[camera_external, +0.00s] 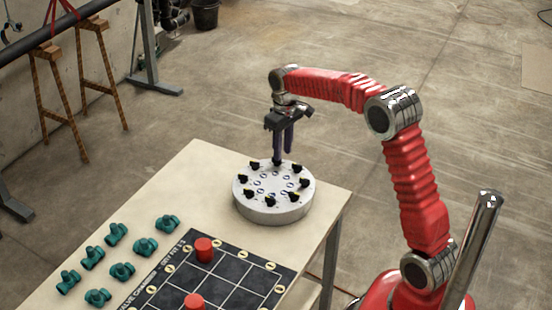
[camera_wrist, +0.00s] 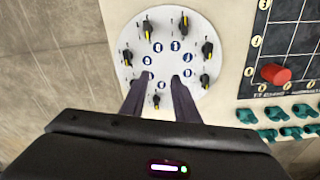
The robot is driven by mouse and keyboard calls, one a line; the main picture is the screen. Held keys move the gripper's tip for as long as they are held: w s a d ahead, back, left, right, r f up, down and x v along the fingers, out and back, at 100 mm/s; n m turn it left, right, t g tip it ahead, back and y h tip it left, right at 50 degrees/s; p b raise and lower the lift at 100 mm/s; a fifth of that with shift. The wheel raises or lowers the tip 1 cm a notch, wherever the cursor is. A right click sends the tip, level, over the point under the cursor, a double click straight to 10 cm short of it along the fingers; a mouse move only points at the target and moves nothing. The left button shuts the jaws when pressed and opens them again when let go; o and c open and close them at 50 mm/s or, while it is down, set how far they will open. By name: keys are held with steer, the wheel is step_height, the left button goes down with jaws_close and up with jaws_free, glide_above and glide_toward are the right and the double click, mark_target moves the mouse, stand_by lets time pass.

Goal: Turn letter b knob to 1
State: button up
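A round grey-white dial unit (camera_external: 272,205) stands on the table near its far corner, with several black knobs with yellow marks around its rim. Letters and digits on it are too small to read, so I cannot tell which knob is letter b. My gripper (camera_external: 283,155) points down over the far side of the dial unit, close to a knob (camera_external: 277,161). In the wrist view the dial unit (camera_wrist: 172,55) fills the top middle, and my two dark fingers (camera_wrist: 157,90) are apart. A small knob (camera_wrist: 156,99) shows between them. Contact cannot be told.
On the table (camera_external: 190,165) lies a black grid board (camera_external: 240,270) with red cylinders (camera_external: 204,249) on it. Several green pipe fittings (camera_external: 117,233) lie left of the board. The table's far edge is close to the dial unit.

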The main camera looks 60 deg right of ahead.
steer(key=shift+n+g, duration=0.3)
steer(key=w+d, duration=0.1)
steer(key=d, duration=0.1)
steer(key=w+d+f, duration=0.1)
steer(key=w+d, duration=0.3)
steer(key=d, duration=0.1)
steer(key=shift+w+f, duration=0.15)
steer(key=shift+f, duration=0.1)
steer(key=r, duration=0.1)
steer(key=r+n, duration=0.1)
steer(key=r, duration=0.1)
steer(key=w+r+n, duration=0.1)
steer(key=r, duration=0.1)
steer(key=shift+d, duration=0.3)
steer(key=shift+f, duration=0.1)
step_height(320, 180, down, 14)
steer(key=shift+s+r, duration=0.1)
steer(key=shift+r, duration=0.1)
steer(key=shift+c, duration=0.3)
jaws_close()
